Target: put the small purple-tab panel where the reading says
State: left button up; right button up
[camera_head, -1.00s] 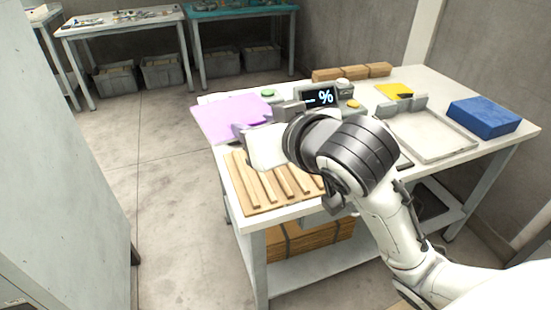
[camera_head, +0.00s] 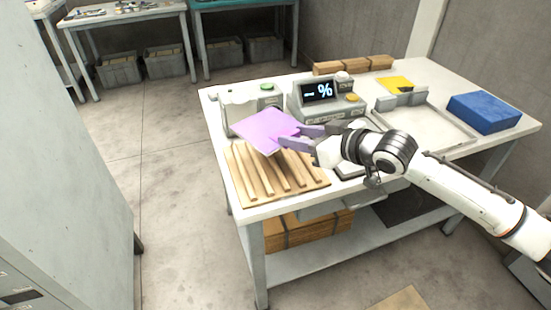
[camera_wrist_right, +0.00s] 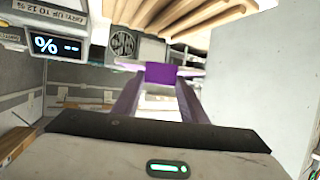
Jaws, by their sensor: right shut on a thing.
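The panel (camera_head: 266,131) is a flat lavender sheet in the head view, tilted and held above the back of the slatted wooden rack (camera_head: 240,188). My right gripper (camera_head: 297,140) is shut on its right edge. In the right wrist view the purple tab (camera_wrist_right: 160,73) sits between the fingertips, and the panel beyond is almost edge-on. The meter (camera_head: 328,104) stands behind the gripper; its display (camera_head: 318,91) shows dashes and a percent sign. A label (camera_wrist_right: 62,13) in the wrist view seems to read "DRY: UP TO 12 %". My left gripper is not in view.
A grey device with a green button (camera_head: 267,86) stands behind the panel. Right of the meter is a shallow grey tray (camera_head: 440,146), with a yellow piece (camera_head: 393,84) behind it and a blue block (camera_head: 484,112) farther right. Wooden blocks (camera_head: 353,65) line the back edge.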

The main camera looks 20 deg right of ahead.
jog(key=f, duration=1)
jog(key=shift+d, duration=0.2)
jog(key=shift+f, duration=0.15)
jog(key=o, duration=1.2)
jog(key=shift+c, duration=0.2)
